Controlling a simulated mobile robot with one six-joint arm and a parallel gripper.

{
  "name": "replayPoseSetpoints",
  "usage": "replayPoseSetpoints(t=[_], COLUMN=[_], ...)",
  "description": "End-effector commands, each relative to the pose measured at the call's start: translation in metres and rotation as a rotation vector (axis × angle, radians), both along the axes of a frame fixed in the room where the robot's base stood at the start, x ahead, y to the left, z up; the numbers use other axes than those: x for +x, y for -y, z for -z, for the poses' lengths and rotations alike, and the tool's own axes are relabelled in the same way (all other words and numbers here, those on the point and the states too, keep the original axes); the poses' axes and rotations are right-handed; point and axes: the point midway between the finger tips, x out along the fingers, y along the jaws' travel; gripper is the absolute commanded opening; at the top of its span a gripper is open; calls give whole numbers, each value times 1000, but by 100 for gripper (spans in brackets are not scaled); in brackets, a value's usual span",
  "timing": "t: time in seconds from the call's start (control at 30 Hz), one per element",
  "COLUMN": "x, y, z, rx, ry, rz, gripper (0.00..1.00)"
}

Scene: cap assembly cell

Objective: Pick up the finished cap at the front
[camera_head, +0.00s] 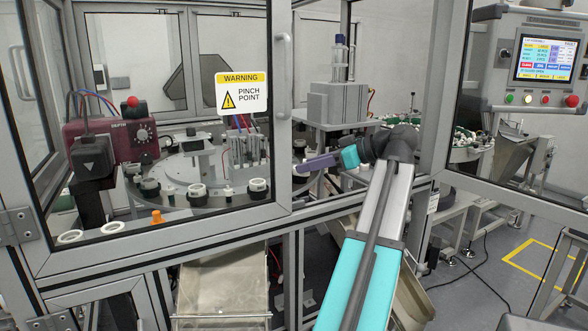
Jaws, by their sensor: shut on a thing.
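My gripper (301,168) reaches from the right through the opening beside the door frame, over the edge of the round indexing table (222,201). Its purple jaw points left and its tip meets the door post in the picture. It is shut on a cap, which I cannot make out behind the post. White-ringed caps in dark holders stand along the table's front rim: one at the right (258,186), one in the middle (196,191), one at the left (150,186).
The clear door with its grey frame (180,241) and warning sign (241,93) stands left of my arm. A maroon depth unit (108,140) is at the left. A metal chute (222,285) lies below. The control panel (540,58) hangs at the upper right.

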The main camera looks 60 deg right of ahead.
Motion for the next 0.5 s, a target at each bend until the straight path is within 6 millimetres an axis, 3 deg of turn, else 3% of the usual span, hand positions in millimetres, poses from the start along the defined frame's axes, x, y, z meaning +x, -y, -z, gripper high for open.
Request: replayPoseSetpoints(t=[0.2, 0.5], x=[-14, -15], y=[1, 1], z=[-1, -2], rx=[-1, -1], ry=[1, 1], rz=[0, -1], gripper=[15, 15])
